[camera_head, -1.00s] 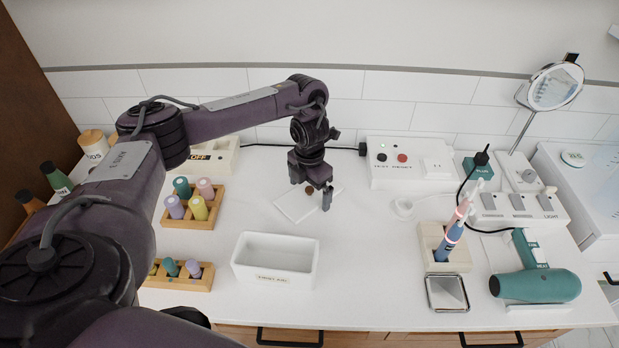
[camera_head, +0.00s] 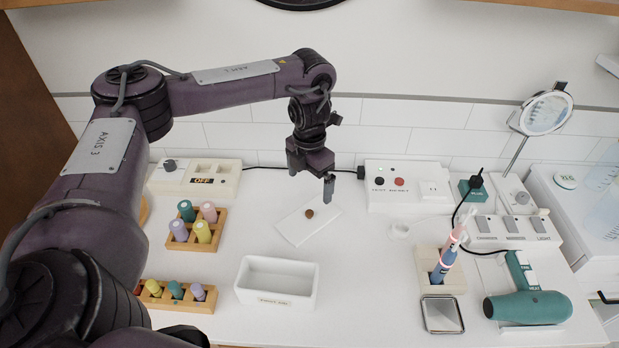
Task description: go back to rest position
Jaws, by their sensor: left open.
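My left gripper (camera_head: 312,180) points down over the back middle of the white counter. It is open and empty, raised above a flat white plate (camera_head: 292,228). A small round brown thing (camera_head: 309,213) lies on the plate, apart from the fingers. My left arm reaches in from the left and covers the left end of the counter. My right gripper does not show.
A white open bin (camera_head: 278,300) stands in front of the plate. Wooden racks with bottles (camera_head: 186,242) are to the left. A test/reset box (camera_head: 404,208) is at the back. A toothbrush holder (camera_head: 428,257), mirror (camera_head: 548,113) and teal hair dryer (camera_head: 530,307) are on the right.

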